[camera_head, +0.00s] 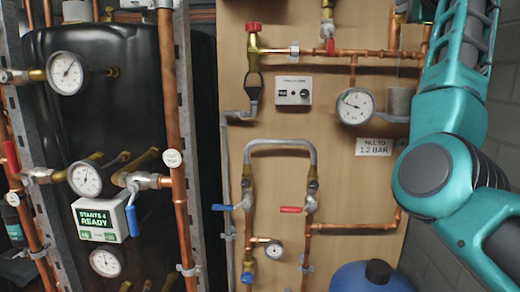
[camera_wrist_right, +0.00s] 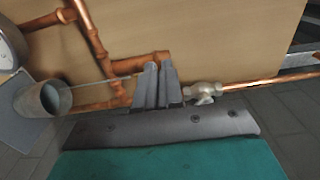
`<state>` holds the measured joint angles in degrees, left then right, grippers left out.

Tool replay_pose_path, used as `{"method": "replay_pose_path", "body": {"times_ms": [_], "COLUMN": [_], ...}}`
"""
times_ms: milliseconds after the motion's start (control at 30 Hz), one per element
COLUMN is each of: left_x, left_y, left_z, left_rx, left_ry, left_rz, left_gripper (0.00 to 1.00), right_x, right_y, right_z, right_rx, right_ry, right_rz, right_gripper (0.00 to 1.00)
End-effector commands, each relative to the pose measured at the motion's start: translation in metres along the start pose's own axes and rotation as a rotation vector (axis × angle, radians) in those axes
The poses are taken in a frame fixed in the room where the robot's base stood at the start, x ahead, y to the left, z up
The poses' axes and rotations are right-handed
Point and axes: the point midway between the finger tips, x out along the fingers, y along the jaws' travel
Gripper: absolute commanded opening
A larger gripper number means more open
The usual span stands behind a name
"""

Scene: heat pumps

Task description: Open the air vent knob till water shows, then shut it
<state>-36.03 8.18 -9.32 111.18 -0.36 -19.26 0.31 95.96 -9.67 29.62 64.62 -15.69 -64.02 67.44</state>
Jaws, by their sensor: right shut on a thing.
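My right gripper (camera_wrist_right: 160,68) shows in the right wrist view, its two grey fingers close together at the copper pipework. It is shut on a small part there, taken as the air vent knob; the fingers hide it. A small grey cup (camera_wrist_right: 46,98) stands to the left of the fingers; in the head view the cup (camera_head: 400,102) is beside the pressure gauge (camera_head: 355,106). I cannot make out any water. In the head view my right arm rises along the right side, and its fingers are not clearly seen. My left gripper is out of view.
A wooden board (camera_head: 285,125) carries copper pipes, a red-capped valve (camera_head: 254,40), a control box (camera_head: 293,91) and blue and red lever handles. A sign (camera_head: 373,147) reads "1.2 BAR". A black tank (camera_head: 110,130) stands left; a blue vessel (camera_head: 355,279) is low down.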

Motion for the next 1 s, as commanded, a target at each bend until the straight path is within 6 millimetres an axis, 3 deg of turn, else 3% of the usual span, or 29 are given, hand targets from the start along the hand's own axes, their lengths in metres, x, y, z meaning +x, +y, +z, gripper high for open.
{"method": "replay_pose_path", "body": {"times_ms": [567,1000], "left_x": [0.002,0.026], "left_y": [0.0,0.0], "left_z": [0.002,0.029], "left_rx": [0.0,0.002], "left_ry": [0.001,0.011], "left_rz": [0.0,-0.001], "left_gripper": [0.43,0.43], "right_x": [0.002,-0.049], "right_y": [0.001,0.001], "right_z": [0.009,0.007], "right_rx": [0.001,0.0], "right_ry": [-0.005,-0.001], "right_rz": [0.006,0.002], "right_gripper": [0.0,0.0]}}
